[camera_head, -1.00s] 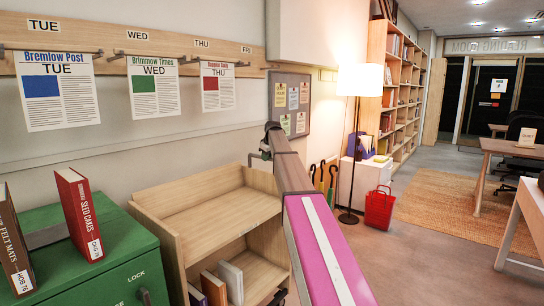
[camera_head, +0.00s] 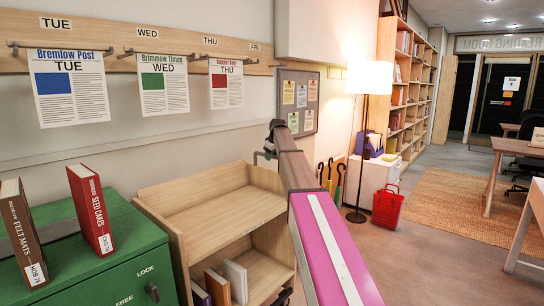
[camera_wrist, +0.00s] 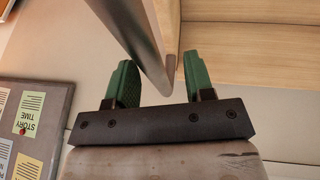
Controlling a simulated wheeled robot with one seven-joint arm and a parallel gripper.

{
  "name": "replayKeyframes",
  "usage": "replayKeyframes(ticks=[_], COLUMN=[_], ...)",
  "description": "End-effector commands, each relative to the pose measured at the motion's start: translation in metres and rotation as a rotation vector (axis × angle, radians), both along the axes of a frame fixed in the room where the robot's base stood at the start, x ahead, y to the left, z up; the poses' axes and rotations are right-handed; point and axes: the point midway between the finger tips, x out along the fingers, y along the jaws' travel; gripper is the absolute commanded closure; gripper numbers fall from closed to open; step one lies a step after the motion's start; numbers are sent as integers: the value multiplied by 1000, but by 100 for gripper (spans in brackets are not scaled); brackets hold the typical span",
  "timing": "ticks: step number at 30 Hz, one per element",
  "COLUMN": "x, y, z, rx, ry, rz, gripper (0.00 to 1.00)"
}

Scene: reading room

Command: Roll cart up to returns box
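The cart (camera_head: 160,205) is a pale wooden book trolley with an empty top shelf and a few books on the shelf below. The returns box (camera_head: 110,270) is green, with LOCK and FREE lettering, and stands at the lower left beside the cart's left end. I cannot tell whether the two touch. My gripper (camera_head: 262,155) is at the cart's far side, small and partly hidden by my arm. In the wrist view, my gripper's green fingers (camera_wrist: 156,82) stand apart on either side of a grey metal bar (camera_wrist: 140,35), with narrow gaps showing.
Two books, brown (camera_head: 22,235) and red (camera_head: 92,208), stand on the returns box. Newspapers (camera_head: 68,88) hang on the left wall. Beyond the cart are umbrellas (camera_head: 330,178), a floor lamp (camera_head: 366,150) and a red basket (camera_head: 387,208). Open floor lies to the right.

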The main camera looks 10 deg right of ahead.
Motion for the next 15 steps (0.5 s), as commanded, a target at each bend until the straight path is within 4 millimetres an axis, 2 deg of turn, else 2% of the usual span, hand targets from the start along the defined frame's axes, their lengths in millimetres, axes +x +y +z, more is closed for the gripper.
replayKeyframes(ticks=[8,15], x=[-3,-21], y=[-2,-6], z=[9,47], rx=[-2,-1], ry=[-2,-3], rz=[-1,-1], gripper=[52,52])
